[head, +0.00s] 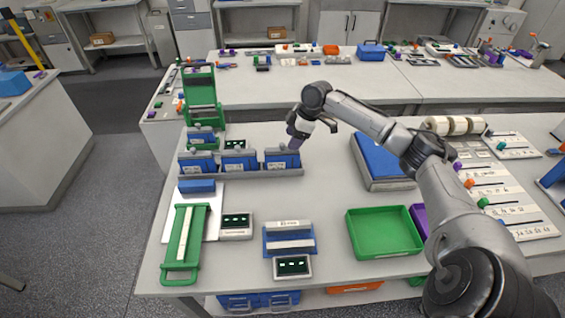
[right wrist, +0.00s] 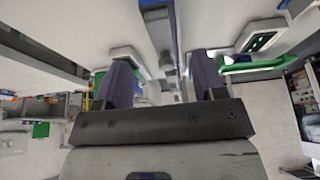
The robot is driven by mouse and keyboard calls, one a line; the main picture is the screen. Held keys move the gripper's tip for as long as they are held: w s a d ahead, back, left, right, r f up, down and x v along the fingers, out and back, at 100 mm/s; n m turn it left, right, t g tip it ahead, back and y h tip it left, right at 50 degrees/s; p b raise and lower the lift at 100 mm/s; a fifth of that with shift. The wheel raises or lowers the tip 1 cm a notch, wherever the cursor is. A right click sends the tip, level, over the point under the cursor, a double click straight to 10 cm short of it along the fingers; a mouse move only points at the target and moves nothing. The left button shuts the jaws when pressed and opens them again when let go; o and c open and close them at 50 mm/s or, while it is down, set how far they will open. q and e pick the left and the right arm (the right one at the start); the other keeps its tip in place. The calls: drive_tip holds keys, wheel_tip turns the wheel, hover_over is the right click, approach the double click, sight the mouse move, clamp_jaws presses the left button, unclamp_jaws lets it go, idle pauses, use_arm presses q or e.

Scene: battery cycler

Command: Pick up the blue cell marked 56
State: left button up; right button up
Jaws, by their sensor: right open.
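Three blue cells stand upright in a grey rack (head: 255,175) at the left of the table: a left one (head: 197,166), a middle one (head: 240,161) and a right one (head: 280,160). Another blue cell (head: 202,138) stands behind them, by a green stand. The markings are too small to read, so I cannot tell which cell is 56. My right gripper (head: 294,144) is just above and behind the right cell, apparently apart from it. In the right wrist view the right gripper (right wrist: 162,78) has its two dark fingers wide apart, with nothing held. My left gripper is not in view.
A green stand (head: 201,92) rises behind the rack. A green-handled frame (head: 170,246), small display units (head: 236,226) and a blue fixture (head: 289,239) lie in front. A grey-blue box (head: 382,162) and green tray (head: 384,233) are to the right.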

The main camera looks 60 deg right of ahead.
sight(285, 149)
drive_tip(key=shift+a+b+x, duration=0.1)
drive_tip(key=shift+b+x, duration=0.15)
drive_tip(key=shift+x, duration=1.45)
drive_tip(key=shift+a+b+x, duration=0.15)
drive_tip(key=shift+b+x, duration=0.05)
drive_tip(key=shift+x, duration=1.55)
drive_tip(key=shift+c, duration=0.4)
clamp_jaws()
drive_tip(key=shift+r, duration=0.15)
